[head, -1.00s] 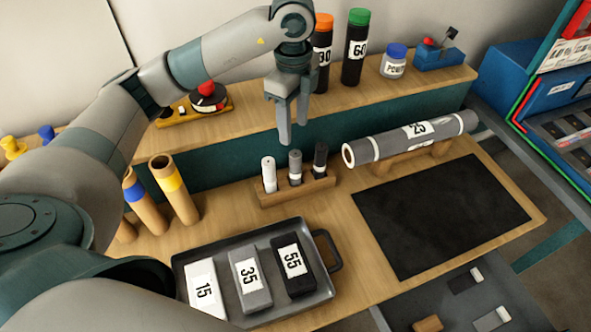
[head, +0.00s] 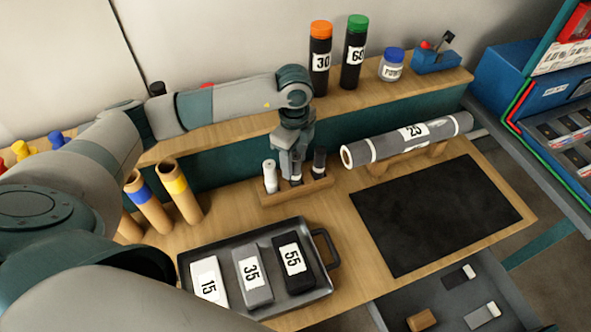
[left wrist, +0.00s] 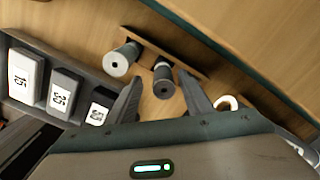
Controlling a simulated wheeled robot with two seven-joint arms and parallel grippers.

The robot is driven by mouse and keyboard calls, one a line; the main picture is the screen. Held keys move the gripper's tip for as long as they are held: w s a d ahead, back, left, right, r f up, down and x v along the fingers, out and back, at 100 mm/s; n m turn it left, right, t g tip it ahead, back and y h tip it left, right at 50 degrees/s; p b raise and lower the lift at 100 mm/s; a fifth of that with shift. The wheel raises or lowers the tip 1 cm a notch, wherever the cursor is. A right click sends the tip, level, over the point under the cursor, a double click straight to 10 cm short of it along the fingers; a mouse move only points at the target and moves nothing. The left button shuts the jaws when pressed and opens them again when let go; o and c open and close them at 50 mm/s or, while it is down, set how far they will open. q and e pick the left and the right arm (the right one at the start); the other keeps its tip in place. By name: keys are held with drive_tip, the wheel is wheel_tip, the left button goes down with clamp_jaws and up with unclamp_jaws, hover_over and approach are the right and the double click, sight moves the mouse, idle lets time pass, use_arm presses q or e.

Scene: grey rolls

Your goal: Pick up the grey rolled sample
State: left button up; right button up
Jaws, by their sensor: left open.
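The grey rolled sample (left wrist: 163,74) stands upright in the middle of a small wooden holder (head: 285,200). In the left wrist view its round end, with a dark centre hole, lies between my fingers. My left gripper (head: 289,168) points down over the holder and is open around the upper part of the grey roll, with a gap on each side in the left wrist view (left wrist: 163,97). In the head view the fingers hide most of it. A white roll (head: 269,176) stands to its left and a black roll (head: 319,161) to its right. My right gripper is not in view.
A large roll marked 25 (head: 425,133) lies on a wooden cradle right of the holder. A tray (head: 322,283) with numbered blocks sits in front. Cardboard tubes (head: 181,192) stand left. A black mat (head: 435,215) is bare. A raised shelf (head: 425,88) runs behind.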

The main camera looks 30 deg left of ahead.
sight(295, 171)
use_arm(q)
drive_tip(key=shift+f, duration=0.1)
idle(0.3)
drive_tip(key=shift+w+f+p, duration=0.15)
drive_tip(key=shift+f+p, duration=0.75)
drive_tip(key=shift+p, duration=0.1)
wheel_tip(295, 171, down, 2)
drive_tip(key=shift+w+f+p, duration=0.1)
drive_tip(key=shift+p, duration=0.4)
drive_tip(key=shift+f, duration=0.6)
drive_tip(key=c, duration=1.1)
